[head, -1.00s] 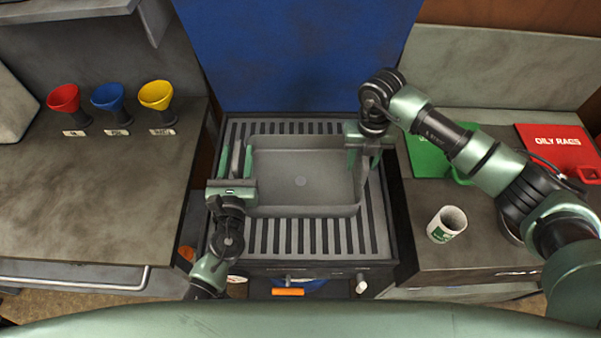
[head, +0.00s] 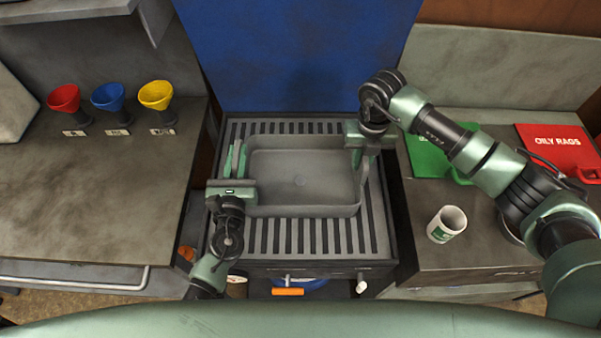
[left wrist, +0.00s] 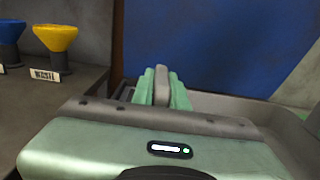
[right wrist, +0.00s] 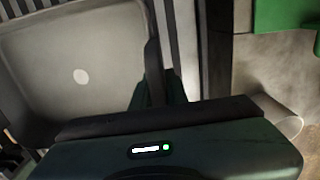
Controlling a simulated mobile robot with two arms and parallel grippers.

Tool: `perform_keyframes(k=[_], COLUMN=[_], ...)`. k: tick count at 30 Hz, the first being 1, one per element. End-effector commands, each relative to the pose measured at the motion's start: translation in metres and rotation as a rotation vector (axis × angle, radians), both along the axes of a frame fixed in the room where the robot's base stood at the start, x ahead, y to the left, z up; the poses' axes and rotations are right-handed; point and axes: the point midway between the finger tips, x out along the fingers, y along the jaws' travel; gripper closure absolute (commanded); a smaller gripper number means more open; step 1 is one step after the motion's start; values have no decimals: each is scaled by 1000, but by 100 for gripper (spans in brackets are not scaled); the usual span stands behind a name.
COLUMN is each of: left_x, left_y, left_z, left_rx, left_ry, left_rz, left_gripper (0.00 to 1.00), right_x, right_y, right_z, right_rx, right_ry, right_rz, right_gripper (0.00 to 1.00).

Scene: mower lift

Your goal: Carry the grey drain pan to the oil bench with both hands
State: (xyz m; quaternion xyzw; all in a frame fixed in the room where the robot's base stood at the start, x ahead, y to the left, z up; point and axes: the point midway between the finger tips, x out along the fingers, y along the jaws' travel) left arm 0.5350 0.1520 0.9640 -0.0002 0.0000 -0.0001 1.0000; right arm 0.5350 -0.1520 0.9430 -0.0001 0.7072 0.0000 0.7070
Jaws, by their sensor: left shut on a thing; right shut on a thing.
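The grey drain pan (head: 305,168) is a shallow rectangular tray with a pale disc in its floor. It is over the slatted grate (head: 300,237) in the middle of the head view; whether it touches the slats I cannot tell. My left gripper (head: 237,160) is shut on the pan's left side, its green fingers around a grey upright part (left wrist: 162,85) in the left wrist view. My right gripper (head: 362,158) is shut on the pan's right side; in the right wrist view its dark fingers straddle the right edge of the pan (right wrist: 80,60). The pan looks empty.
A left bench (head: 90,200) holds red, blue and yellow funnels (head: 155,95) at its back; its front is clear. A blue panel (head: 300,55) stands behind the grate.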

Motion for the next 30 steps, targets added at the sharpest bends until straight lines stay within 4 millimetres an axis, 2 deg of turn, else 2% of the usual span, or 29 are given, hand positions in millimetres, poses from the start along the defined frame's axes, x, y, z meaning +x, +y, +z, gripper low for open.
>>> perform_keyframes(k=[24, 30], left_x=[0, 0], left_y=[-1, -1], left_z=[0, 5], left_rx=[0, 0], left_ry=[1, 0], left_rz=[-2, -2], left_gripper=[100, 100], right_x=[1, 1], right_y=[0, 0], right_z=[1, 5], right_rx=[1, 1], right_ry=[-1, -2], right_rz=[-1, -1], right_gripper=[100, 100])
